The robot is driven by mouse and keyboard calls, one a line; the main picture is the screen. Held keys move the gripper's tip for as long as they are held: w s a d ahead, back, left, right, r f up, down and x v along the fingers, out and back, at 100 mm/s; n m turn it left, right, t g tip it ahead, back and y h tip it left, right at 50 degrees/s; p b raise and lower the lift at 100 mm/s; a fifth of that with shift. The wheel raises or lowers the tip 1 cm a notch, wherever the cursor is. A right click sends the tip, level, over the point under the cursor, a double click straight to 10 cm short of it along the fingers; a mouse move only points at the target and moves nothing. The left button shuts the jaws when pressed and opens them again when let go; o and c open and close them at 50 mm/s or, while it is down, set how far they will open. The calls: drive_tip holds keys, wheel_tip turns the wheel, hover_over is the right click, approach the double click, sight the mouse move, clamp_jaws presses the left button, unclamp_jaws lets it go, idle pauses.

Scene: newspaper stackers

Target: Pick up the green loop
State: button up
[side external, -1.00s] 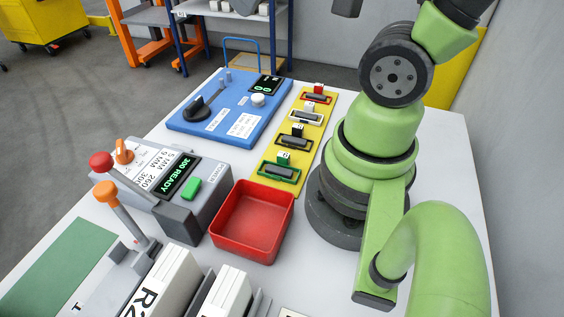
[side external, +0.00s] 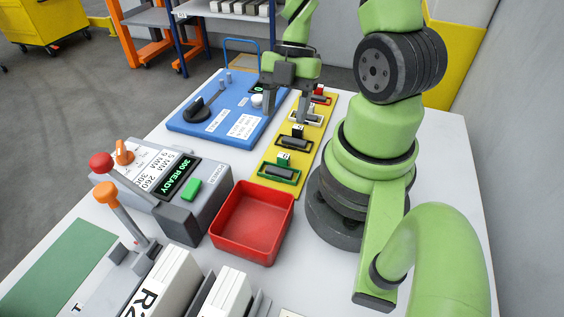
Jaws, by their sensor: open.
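The green loop (side external: 261,173) is a flat green frame around a dark block, with a green-and-white tag (side external: 283,159) at its back. It lies at the near end of the yellow strip (side external: 268,188), just behind the red tray. My gripper (side external: 288,118) is at the far part of the strip, above the white and black loops, pointing down. Its two dark fingers are apart with nothing between them. It is well behind the green loop and does not touch it. My gripper partly hides the white loop and the blue board's right edge.
On the strip, a black loop (side external: 292,144), a white loop (side external: 314,116) and a red loop (side external: 321,98) lie behind the green one. A red tray (side external: 252,239) stands in front. The blue board (side external: 205,138) and grey console (side external: 219,202) stand left.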

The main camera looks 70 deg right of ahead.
sight(282, 158)
drive_tip(key=shift+x, duration=1.95)
drive_tip(key=shift+s+a+f, duration=0.2)
drive_tip(key=shift+a+f, duration=0.15)
drive_tip(key=shift+f, duration=0.25)
drive_tip(key=shift+s+a+f, duration=0.2)
drive_tip(key=shift+a+f, duration=0.15)
drive_tip(key=shift+f, duration=0.25)
drive_tip(key=shift+x, duration=1.25)
drive_tip(key=c, duration=1)
